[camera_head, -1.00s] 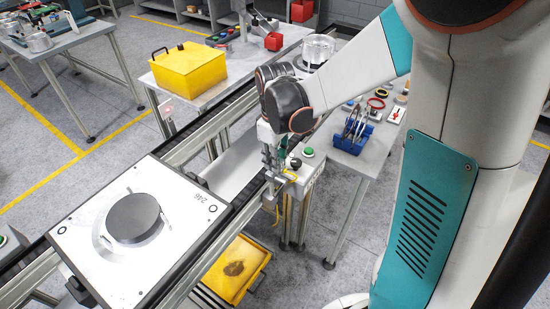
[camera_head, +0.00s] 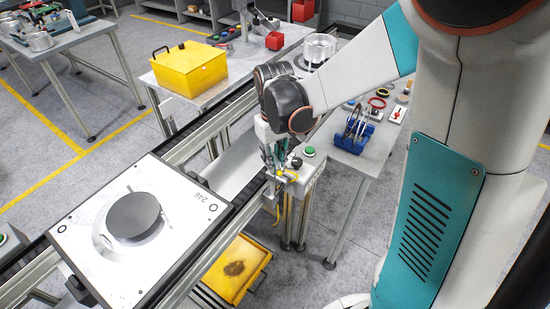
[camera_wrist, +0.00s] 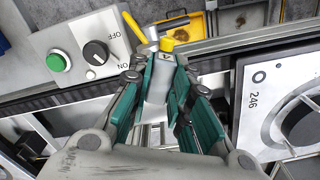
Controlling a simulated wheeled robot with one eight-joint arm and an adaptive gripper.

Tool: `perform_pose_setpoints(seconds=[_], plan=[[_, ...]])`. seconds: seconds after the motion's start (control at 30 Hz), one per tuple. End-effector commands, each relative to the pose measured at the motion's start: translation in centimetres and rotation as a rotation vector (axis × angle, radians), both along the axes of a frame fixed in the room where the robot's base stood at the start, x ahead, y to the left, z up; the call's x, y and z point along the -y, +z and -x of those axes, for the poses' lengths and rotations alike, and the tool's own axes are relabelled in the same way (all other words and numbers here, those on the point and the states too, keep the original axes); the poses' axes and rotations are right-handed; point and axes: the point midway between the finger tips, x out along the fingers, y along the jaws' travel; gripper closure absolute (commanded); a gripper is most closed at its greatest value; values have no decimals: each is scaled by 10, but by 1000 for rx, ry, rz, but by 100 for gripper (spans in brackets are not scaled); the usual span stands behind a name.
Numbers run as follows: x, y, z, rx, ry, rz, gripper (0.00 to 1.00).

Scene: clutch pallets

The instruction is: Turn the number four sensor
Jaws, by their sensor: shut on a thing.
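The number four sensor (camera_wrist: 162,68) is a small grey block marked 4. In the wrist view it sits between the teal fingers of my gripper (camera_wrist: 163,88), with a yellow part and a metal stub at its far end. My gripper is shut on it. In the head view my gripper (camera_head: 272,157) points down at the near edge of the conveyor, beside the control box. The fingers hide most of the sensor there.
The control box has a green button (camera_wrist: 59,61) and a black ON/OFF knob (camera_wrist: 96,53). A white pallet marked 246 (camera_head: 95,250) with a dark disc lies on the conveyor. A yellow bin (camera_head: 238,268) stands below, and a blue rack (camera_head: 352,137) is on the side table.

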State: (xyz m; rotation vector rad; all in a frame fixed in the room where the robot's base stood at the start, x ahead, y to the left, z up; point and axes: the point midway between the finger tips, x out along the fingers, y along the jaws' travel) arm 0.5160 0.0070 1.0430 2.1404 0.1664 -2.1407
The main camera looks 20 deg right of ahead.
Motion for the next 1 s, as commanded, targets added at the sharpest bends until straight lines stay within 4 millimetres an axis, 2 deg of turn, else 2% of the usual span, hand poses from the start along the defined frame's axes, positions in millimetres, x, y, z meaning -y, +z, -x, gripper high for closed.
perform_pose_setpoints(seconds=[0.4, 0.93, 0.97, 1.0], plan=[[-2, 0, 0, 0, -194, 0, 100], [-3, 0, 0, 0, -220, 0, 100], [-3, 0, 0, 0, -220, 0, 77], [-3, 0, 0, 0, -220, 0, 68]])
